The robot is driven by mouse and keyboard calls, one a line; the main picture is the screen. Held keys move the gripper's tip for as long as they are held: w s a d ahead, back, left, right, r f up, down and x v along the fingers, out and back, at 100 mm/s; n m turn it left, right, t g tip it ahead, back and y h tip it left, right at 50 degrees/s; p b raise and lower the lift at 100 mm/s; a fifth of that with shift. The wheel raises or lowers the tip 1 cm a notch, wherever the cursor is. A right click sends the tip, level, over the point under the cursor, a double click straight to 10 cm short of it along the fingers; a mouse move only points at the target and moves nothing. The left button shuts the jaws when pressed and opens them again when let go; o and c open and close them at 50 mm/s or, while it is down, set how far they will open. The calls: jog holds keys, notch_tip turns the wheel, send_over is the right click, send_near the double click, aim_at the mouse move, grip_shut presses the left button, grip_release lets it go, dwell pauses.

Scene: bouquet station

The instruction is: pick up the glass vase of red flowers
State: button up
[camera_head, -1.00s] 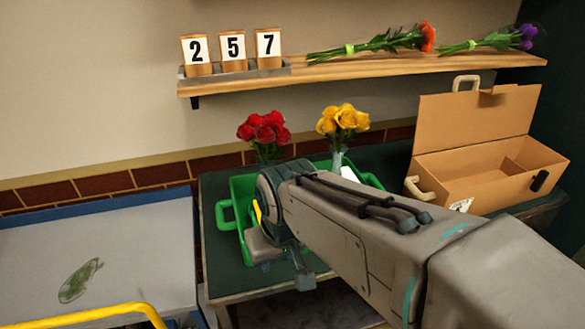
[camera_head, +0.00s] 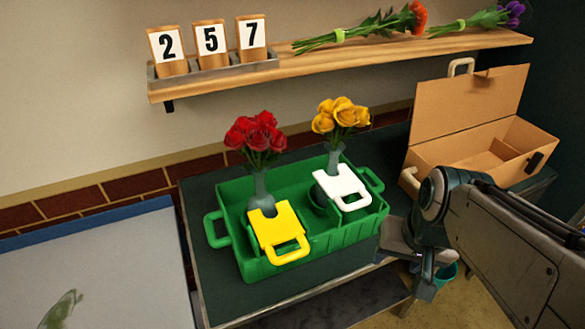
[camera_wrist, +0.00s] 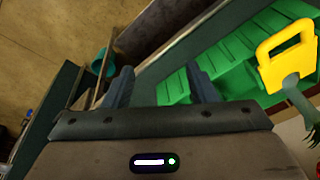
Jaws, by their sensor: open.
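The glass vase of red flowers (camera_head: 262,184) stands upright at the left of a green crate (camera_head: 232,215) in the head view. Its red blooms (camera_head: 255,133) rise above the crate, and a yellow handled tag (camera_head: 278,232) is in front of it. In the wrist view, the yellow tag (camera_wrist: 285,50) and part of the vase (camera_wrist: 296,95) show at the right edge. My gripper (camera_wrist: 160,85) is open and empty, with its fingers over the table edge and crate side. In the head view my gripper is right of the crate, apart from the vase.
A vase of yellow flowers (camera_head: 335,155) stands at the crate's right behind a white handled tag (camera_head: 341,184). An open cardboard box (camera_head: 470,150) is at the table's right. A shelf (camera_head: 340,47) above holds number blocks (camera_head: 211,45) and wrapped bouquets. A grey table (camera_head: 120,265) is at left.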

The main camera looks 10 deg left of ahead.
jog(key=w+a+f+m+g+y, duration=0.1)
jog(key=w+a+m+y, duration=0.1)
jog(key=a+m+y, duration=0.4)
jog(key=m+t+y+p, duration=0.2)
jog(key=m+t+y, duration=0.3)
jog(key=m, duration=1)
send_near(264, 179)
jog(key=shift+g+y, duration=0.4)
jog(key=shift+g, duration=0.3)
jog(key=shift+w+d+f+x, duration=0.1)
jog(key=shift+w+x, duration=0.1)
jog(key=shift+x, duration=1.75)
jog(key=shift+w+d+f+x, duration=0.1)
jog(key=shift+w+x, duration=0.05)
jog(key=shift+x, duration=1.8)
jog(key=shift+w+d+x, duration=0.1)
jog(key=shift+w+x, duration=0.1)
jog(key=shift+x, duration=1.8)
jog(key=shift+r, duration=0.1)
grip_shut()
